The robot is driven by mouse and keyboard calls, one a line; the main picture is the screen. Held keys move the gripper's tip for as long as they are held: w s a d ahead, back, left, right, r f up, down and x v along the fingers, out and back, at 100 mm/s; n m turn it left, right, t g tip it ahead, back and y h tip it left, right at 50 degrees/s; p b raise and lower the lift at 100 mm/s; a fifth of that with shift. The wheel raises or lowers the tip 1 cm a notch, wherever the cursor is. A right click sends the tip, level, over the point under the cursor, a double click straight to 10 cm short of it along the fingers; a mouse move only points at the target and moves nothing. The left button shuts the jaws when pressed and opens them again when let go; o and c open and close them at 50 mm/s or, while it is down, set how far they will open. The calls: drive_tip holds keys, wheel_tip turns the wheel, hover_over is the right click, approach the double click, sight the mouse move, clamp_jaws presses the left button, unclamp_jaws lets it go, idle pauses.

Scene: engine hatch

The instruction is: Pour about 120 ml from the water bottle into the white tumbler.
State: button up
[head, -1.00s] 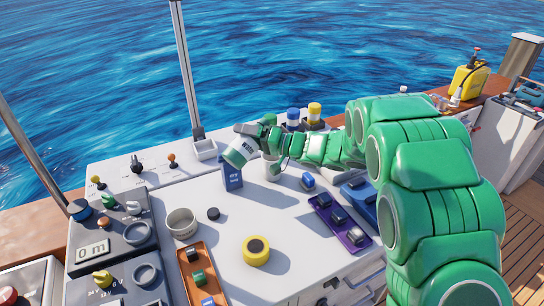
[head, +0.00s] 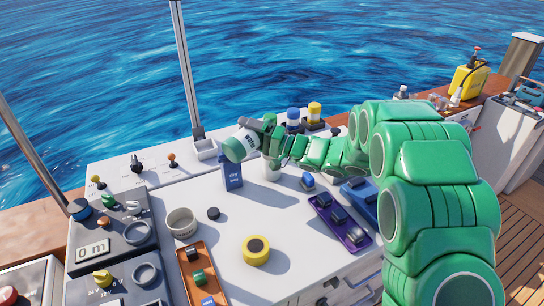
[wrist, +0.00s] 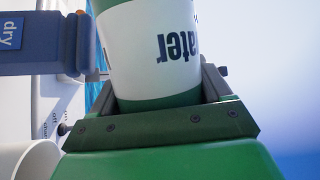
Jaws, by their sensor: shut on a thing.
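The water bottle (head: 244,143), white with green ends and a "water" label, is held in my gripper (head: 262,134). It is strongly tilted, near lying, one green end pointing to the lower left in the head view. In the wrist view the bottle (wrist: 150,45) fills the space between the jaws, its label upside down. The white tumbler (head: 271,172) stands upright on the counter just below my gripper, its top partly hidden by the gripper. A white rounded rim (wrist: 30,160) shows at the wrist view's lower left. No water stream can be made out.
A pale open pot (head: 181,222), a black knob (head: 213,213) and a yellow roll (head: 256,250) stand nearer. Blue- and yellow-topped containers stand behind.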

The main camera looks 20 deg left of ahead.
sight(241, 139)
drive_tip(key=shift+f+m+y, duration=0.15)
drive_tip(key=shift+m+y, duration=0.15)
drive_tip(key=shift+m, duration=0.4)
drive_tip(key=shift+s, duration=0.15)
drive_tip(key=shift+s+t, duration=0.4)
drive_tip(key=shift+s, duration=0.2)
drive_tip(key=shift+s+a+m, duration=0.1)
drive_tip(key=shift+m, duration=0.2)
drive_tip(key=shift+s+a+f, duration=0.1)
drive_tip(key=shift+s+a, duration=0.35)
drive_tip(key=shift+s, duration=0.05)
drive_tip(key=shift+f+m+y, duration=0.1)
drive_tip(key=shift+m+y, duration=0.2)
drive_tip(key=shift+m, duration=0.4)
idle(0.6)
